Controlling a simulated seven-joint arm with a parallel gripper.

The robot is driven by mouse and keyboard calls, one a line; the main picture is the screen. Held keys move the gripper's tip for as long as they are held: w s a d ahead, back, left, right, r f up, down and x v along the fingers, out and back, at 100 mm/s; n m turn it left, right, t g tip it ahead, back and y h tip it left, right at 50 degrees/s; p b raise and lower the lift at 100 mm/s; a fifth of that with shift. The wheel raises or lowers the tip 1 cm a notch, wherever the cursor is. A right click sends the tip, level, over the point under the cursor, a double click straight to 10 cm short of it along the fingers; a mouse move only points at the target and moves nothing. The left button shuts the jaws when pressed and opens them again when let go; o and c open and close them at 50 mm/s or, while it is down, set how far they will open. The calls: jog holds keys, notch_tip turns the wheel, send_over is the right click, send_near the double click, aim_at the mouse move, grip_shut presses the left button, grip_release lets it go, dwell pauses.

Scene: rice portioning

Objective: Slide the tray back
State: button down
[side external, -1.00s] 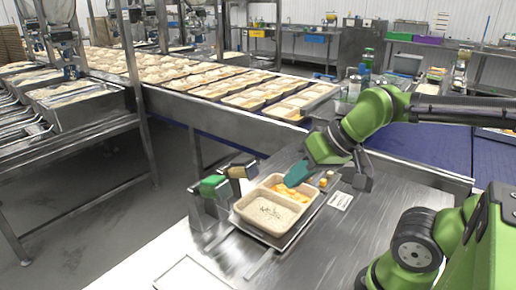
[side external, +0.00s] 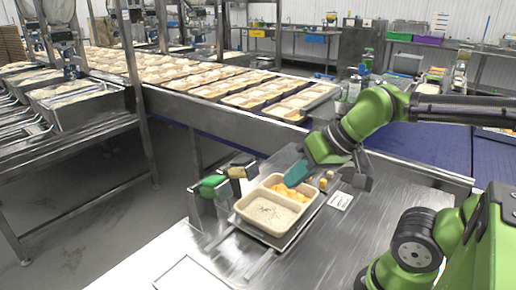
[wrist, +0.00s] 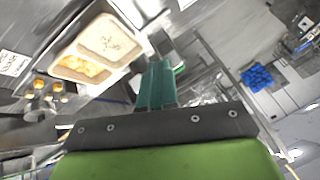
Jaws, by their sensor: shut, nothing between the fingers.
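The tray (side external: 240,217) is beige with two compartments, one of pale rice and one of orange food. It sits on a metal platform on the steel table. In the wrist view the tray (wrist: 78,50) shows at the upper left, beside my fingers. My gripper (side external: 296,174) has teal fingers, shut and empty, at the far side of the tray by the orange food. In the wrist view my gripper (wrist: 157,82) points forward with the fingers together. I cannot tell whether the fingers touch the tray rim.
A conveyor with several filled trays (side external: 245,100) runs behind.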

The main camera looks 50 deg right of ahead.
jog(key=c, duration=1.8)
grip_release()
jog(key=shift+o, duration=1)
jog(key=shift+d+f, duration=0.1)
jog(key=shift+d, duration=0.05)
jog(key=shift+o, duration=0.8)
jog(key=w+d+f+m+g+h, duration=0.1)
jog(key=w+d, duration=0.3)
jog(key=d, duration=0.1)
jog(key=shift+f+m+g, duration=0.2)
jog(key=shift+m+g, duration=0.1)
jog(key=shift+m, duration=0.1)
jog(key=w+d+f+n+g+h, duration=0.1)
jog(key=w+d+f+n+g, duration=0.2)
jog(key=d, duration=0.8)
jog(key=w+d+n+g, duration=0.3)
jog(key=w+d, duration=0.3)
jog(key=d, duration=0.6)
notch_tip(320, 180, down, 16)
jog(key=shift+a, duration=0.1)
